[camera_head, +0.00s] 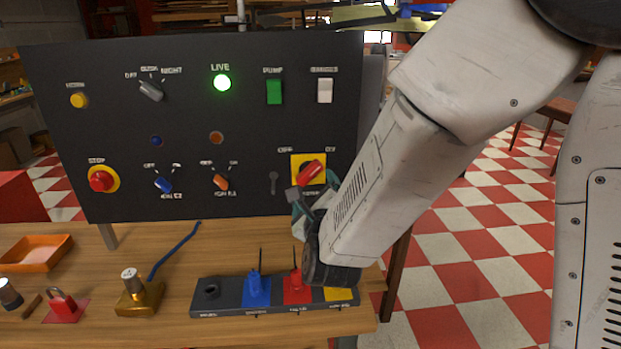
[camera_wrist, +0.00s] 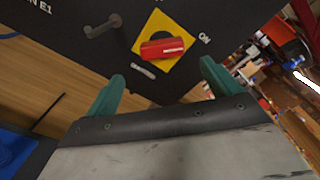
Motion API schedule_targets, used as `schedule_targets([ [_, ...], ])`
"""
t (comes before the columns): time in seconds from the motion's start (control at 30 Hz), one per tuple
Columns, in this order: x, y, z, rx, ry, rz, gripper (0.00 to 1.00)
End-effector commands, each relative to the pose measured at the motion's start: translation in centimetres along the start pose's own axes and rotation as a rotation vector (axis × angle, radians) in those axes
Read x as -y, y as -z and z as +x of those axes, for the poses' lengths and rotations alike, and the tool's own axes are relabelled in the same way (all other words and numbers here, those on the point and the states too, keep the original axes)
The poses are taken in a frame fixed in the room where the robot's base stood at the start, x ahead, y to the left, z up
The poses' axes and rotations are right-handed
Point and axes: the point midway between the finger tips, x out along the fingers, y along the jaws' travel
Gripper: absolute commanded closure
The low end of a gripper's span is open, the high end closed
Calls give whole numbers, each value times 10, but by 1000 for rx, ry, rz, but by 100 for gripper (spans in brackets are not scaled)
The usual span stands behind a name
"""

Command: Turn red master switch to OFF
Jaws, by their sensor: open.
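The red master switch (camera_head: 311,171) is a red handle on a yellow square plate (camera_head: 296,160) at the lower right of the black panel. In the head view the handle slants up to the right, towards the right-hand label. In the wrist view the red handle (camera_wrist: 162,48) lies ahead, between and beyond my fingertips, with an "ON" label at its right. My gripper (camera_wrist: 161,78) has green fingers spread apart, with nothing between them. It also shows in the head view (camera_head: 301,200), just below the switch and partly hidden by my arm.
The black panel (camera_head: 120,120) holds a lit green LIVE lamp (camera_head: 222,83), a red stop button (camera_head: 101,180) and small knobs. A grey keyed lever (camera_head: 273,182) is left of the switch. Below, a dark rack (camera_head: 225,308) with blue, red and yellow blocks stands on the bench.

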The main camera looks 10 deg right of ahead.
Motion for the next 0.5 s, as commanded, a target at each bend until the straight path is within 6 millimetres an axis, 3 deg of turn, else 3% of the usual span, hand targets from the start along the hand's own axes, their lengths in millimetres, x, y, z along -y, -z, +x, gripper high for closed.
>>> schedule_targets([
  [0.17,-1,-1,4,18,46,54,11],
  [0.5,2,-2,55,17,47,54,11],
])
